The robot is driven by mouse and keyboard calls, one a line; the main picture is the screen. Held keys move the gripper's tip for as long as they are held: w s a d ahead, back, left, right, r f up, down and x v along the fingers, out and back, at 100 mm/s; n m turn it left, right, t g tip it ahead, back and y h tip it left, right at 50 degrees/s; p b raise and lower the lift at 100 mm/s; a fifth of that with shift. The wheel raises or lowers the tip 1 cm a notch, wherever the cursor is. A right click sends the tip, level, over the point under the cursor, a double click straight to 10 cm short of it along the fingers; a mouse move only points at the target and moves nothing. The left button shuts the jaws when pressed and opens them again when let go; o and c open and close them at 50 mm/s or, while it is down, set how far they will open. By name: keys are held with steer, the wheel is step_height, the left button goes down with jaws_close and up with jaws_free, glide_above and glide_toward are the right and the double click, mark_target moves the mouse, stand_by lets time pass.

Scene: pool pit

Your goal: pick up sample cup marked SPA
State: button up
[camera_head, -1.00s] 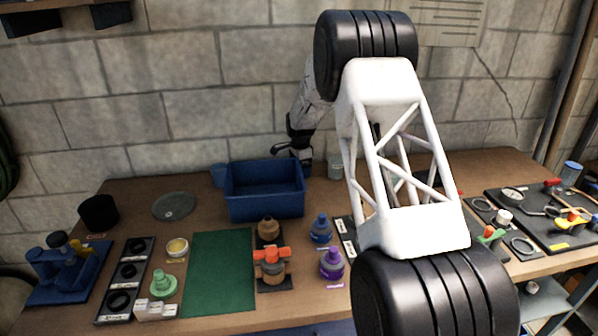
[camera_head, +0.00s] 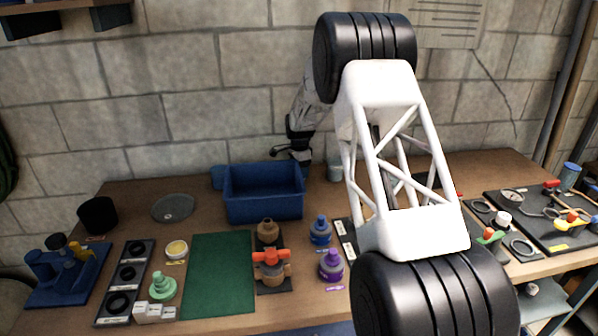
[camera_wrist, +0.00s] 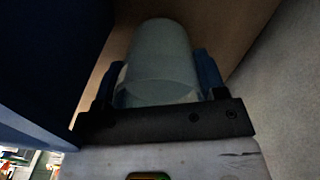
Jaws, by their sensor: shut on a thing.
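In the wrist view a pale, translucent cup (camera_wrist: 157,60) stands between the two blue fingers of my gripper (camera_wrist: 160,78), which is shut on it. No SPA marking is readable on the side I see. In the head view my gripper (camera_head: 297,152) is at the back of the bench, behind the blue bin (camera_head: 265,211). Its fingertips and the held cup are hidden there.
The bin wall (camera_wrist: 45,60) is close on the left in the wrist view, and the block wall (camera_wrist: 275,100) close on the right. A green mat (camera_head: 218,275), bottles (camera_head: 331,265) and an orange-handled valve (camera_head: 271,257) occupy the bench front.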

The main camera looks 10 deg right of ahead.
steer(key=shift+r, duration=0.15)
step_height(320, 180, up, 18)
stand_by(0.6)
steer(key=shift+f, duration=0.2)
stand_by(0.4)
